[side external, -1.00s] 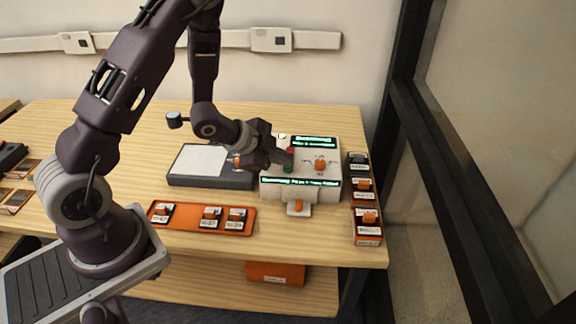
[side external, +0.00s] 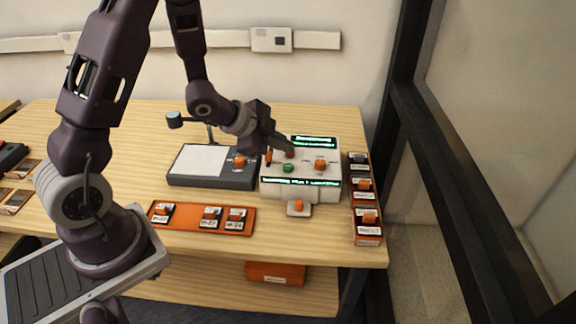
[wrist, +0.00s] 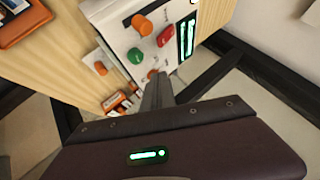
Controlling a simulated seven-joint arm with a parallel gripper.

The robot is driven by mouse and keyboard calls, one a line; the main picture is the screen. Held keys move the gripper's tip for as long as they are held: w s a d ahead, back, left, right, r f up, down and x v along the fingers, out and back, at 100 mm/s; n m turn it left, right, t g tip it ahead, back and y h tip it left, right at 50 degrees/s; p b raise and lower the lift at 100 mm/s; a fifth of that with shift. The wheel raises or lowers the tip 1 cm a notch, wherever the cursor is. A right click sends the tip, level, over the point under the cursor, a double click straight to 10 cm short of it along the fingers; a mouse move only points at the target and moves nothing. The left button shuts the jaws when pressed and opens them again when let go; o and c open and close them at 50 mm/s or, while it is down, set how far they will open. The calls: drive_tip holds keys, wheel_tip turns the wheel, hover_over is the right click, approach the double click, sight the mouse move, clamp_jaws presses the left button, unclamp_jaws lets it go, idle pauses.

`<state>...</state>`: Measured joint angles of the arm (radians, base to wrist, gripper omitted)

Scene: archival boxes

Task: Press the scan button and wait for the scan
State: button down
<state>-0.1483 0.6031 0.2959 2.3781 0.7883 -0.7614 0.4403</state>
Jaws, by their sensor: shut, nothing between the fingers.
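The white scanner box (side external: 305,187) stands at the right of the table with lit green text displays, too small to read surely. Its top carries a green button (side external: 288,168), a red button (side external: 289,154) and an orange knob (side external: 320,165). I cannot read which is the scan button. My gripper (side external: 286,146) is shut and empty, at the back of the box top near the red button, apart from the green one. In the wrist view, the shut fingers (wrist: 157,92) lie close to an orange knob; the green button (wrist: 135,56) and red button (wrist: 166,36) are both uncovered.
A dark grey device with a pale plate (side external: 200,160) stands left of the box. An orange tray (side external: 185,222) with several cartridges lies in front. A rack of cartridges (side external: 366,222) stands at the right table edge, near a dark frame post. Bare table lies at the front.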

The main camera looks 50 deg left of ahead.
drive_tip(key=shift+r, duration=1.1)
drive_tip(key=shift+r, duration=0.1)
idle(2.2)
drive_tip(key=s+r+n+y, duration=0.4)
drive_tip(key=s+r+n, duration=0.4)
drive_tip(key=r, duration=0.5)
drive_tip(key=s+d+r+n+g+h, duration=0.1)
drive_tip(key=s+d, duration=0.3)
drive_tip(key=s, duration=0.5)
drive_tip(key=s+d+r+n+g+h, duration=0.1)
drive_tip(key=s+d, duration=0.3)
drive_tip(key=s, duration=0.5)
drive_tip(key=shift+r+n+g+h, duration=0.3)
drive_tip(key=shift+r+n+g, duration=0.15)
drive_tip(key=shift+g, duration=0.25)
